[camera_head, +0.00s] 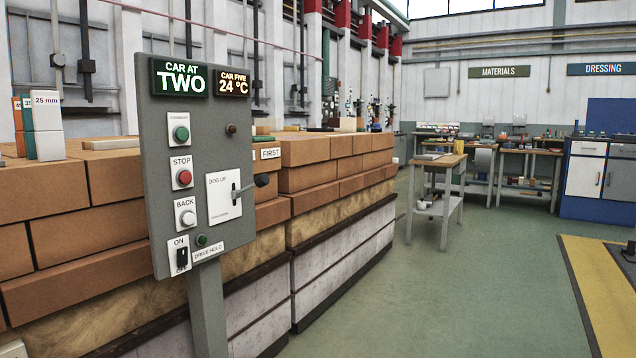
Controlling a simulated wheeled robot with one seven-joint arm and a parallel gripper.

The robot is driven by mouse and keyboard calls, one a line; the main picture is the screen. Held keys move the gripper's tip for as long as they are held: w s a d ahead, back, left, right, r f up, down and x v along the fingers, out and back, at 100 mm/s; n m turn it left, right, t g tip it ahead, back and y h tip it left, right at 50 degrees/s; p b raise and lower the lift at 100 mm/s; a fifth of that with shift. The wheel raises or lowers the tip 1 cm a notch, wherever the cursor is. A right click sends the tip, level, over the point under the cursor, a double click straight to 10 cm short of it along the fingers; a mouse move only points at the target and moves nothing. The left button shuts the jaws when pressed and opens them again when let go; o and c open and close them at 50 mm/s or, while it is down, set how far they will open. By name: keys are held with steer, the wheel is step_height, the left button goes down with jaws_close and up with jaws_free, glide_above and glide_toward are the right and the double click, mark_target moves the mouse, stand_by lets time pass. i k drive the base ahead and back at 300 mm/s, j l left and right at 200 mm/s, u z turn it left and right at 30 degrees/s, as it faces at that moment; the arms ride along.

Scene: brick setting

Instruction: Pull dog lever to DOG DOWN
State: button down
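The dog lever (247,186) is on the right side of a grey control panel (152,130) on a post. It is a thin metal rod with a round black knob (261,180). The rod comes out of a white plate (222,205) marked "DOG UP" at the top, with small lettering at the bottom too fine to read surely. The lever sticks out to the right, its knob slightly higher than its root and past the panel's edge. My gripper is not in view, and nothing touches the lever.
The panel also has a green button (181,134), a STOP button (184,177), a BACK button (187,217) and an ON/OFF switch (182,257). Stacked bricks (320,150) stand close behind. Green floor (450,290) is open to the right.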

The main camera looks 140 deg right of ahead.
mark_target(261, 180)
steer(key=z, duration=4.75)
